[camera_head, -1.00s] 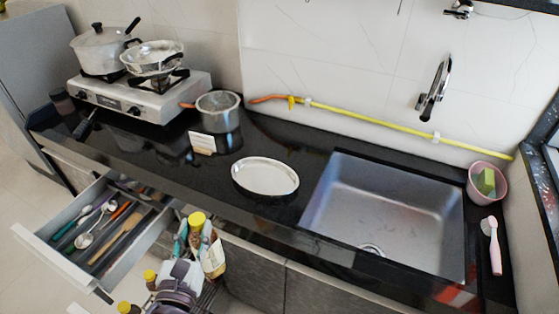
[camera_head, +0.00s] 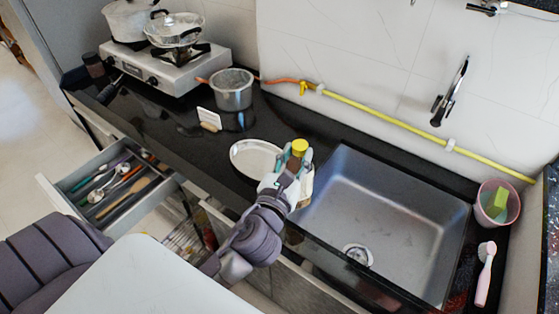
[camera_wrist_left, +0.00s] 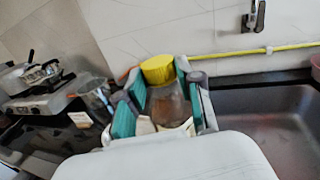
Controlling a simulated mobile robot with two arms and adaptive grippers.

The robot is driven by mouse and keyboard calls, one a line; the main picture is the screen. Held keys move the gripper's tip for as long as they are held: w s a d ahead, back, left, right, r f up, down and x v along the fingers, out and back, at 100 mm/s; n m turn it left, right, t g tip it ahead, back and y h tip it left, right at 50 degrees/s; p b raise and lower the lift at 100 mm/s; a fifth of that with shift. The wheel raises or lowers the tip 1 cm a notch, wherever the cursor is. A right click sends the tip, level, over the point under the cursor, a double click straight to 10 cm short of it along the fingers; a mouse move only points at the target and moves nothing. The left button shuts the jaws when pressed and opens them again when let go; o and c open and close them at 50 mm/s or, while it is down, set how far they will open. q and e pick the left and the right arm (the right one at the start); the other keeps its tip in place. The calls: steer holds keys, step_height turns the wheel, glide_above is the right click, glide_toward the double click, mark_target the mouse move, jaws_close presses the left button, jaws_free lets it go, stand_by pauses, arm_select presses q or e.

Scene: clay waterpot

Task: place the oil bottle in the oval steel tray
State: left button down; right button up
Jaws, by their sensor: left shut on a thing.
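The oil bottle has a yellow cap (camera_head: 299,147) and shows upright in the head view. In the left wrist view its yellow cap and brownish body (camera_wrist_left: 168,103) stand between teal finger pads. My left gripper (camera_head: 288,172) is shut on the bottle, near the right end of the tray. The oval steel tray (camera_head: 250,148) lies on the black counter, left of the sink; my gripper and the bottle hide its right part. I cannot tell how high the bottle is above the counter. My right gripper is not in view.
The sink (camera_head: 385,215) lies just right of the bottle. A steel pot (camera_head: 233,90) and a small white card (camera_head: 209,118) stand behind the tray. The gas stove (camera_head: 165,68) is farther left. An open cutlery drawer (camera_head: 110,185) juts out at the front left.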

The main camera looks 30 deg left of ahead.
arm_select(q)
steer(key=w+a+r+n+y+b, duration=0.1)
steer(key=w+a+r+y+b, duration=0.1)
steer(key=w, duration=0.6)
steer(key=w+a+f+b, duration=0.1)
steer(key=w+a+f, duration=0.3)
steer(key=a+f, duration=0.6)
steer(key=shift+w+a+f+n+g+y, duration=0.2)
steer(key=shift+a+n+g+y, duration=0.15)
steer(key=shift+a, duration=0.7)
steer(key=shift+f, duration=0.1)
steer(key=c, duration=0.7)
jaws_free()
steer(key=shift+s, duration=0.1)
steer(key=shift+c, duration=0.2)
steer(key=b+v, duration=0.2)
steer(key=v, duration=1)
